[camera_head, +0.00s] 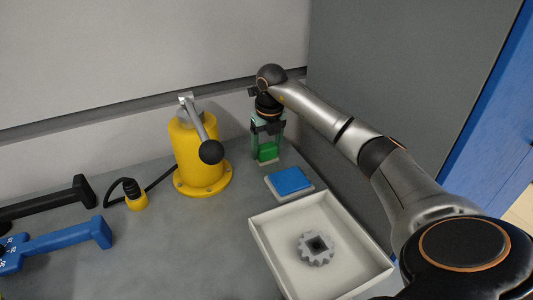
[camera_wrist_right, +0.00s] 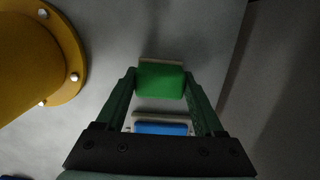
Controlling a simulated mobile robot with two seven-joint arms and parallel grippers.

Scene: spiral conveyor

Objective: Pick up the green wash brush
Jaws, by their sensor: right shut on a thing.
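The green wash brush (camera_head: 267,151) is a green block with a pale lower edge, at the back of the table to the right of the yellow post. My right gripper (camera_head: 267,143) points down and is shut on it. In the right wrist view the green brush (camera_wrist_right: 161,80) sits between the two fingertips (camera_wrist_right: 160,84), with a finger against each side. I cannot tell whether the brush touches the table. My left gripper is not in view.
A yellow post with a lever (camera_head: 198,150) stands close left of the gripper. A blue-topped block (camera_head: 289,181) lies in front. A white tray (camera_head: 264,244) holds a grey gear (camera_head: 316,248). Blue (camera_head: 62,240) and black (camera_head: 50,204) handles lie left. A grey wall panel (camera_head: 400,70) rises at right.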

